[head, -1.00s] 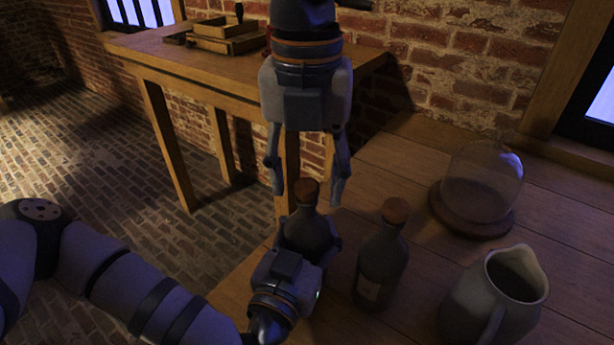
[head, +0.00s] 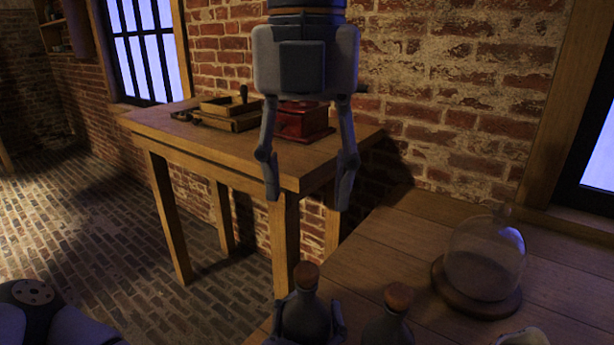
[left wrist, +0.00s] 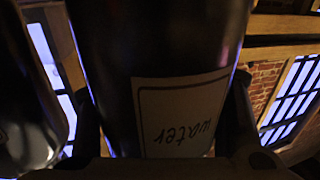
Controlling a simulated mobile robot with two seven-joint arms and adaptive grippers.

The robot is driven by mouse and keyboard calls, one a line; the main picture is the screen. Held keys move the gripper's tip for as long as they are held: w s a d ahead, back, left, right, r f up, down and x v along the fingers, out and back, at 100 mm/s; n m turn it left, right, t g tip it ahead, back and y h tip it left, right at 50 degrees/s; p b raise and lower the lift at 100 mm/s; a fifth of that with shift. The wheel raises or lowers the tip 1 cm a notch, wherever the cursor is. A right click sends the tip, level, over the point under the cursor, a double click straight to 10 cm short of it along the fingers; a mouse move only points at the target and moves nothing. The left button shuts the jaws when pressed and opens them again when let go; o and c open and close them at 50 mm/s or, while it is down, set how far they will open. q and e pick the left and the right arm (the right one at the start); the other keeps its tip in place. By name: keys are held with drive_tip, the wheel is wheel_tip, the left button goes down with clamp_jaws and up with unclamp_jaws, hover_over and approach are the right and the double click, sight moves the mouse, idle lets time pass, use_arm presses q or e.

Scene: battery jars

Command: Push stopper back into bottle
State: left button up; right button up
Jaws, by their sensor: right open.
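A dark bottle (head: 305,318) with a brown stopper (head: 305,276) in its mouth stands upright near the wooden table's left edge. How deep the stopper sits is unclear. My left gripper (head: 308,322) has its fingers on both sides of this bottle's body. In the left wrist view the bottle (left wrist: 160,50) fills the space between the fingers, and its label reads "water". My right gripper (head: 308,200) points down, open and empty, above the stopper and clear of it. A second bottle (head: 388,330) with a brown stopper (head: 398,296) stands just to the right.
A glass dome (head: 485,255) on a round wooden base stands at the right, with a jug's rim (head: 522,337) at the bottom edge. Behind, a wooden side table (head: 240,160) holds a red box (head: 303,122) and wooden trays (head: 232,108). A brick wall closes the back.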

use_arm(q)
drive_tip(key=shift+o, duration=1.3)
drive_tip(key=v, duration=1.2)
drive_tip(key=shift+s, duration=0.1)
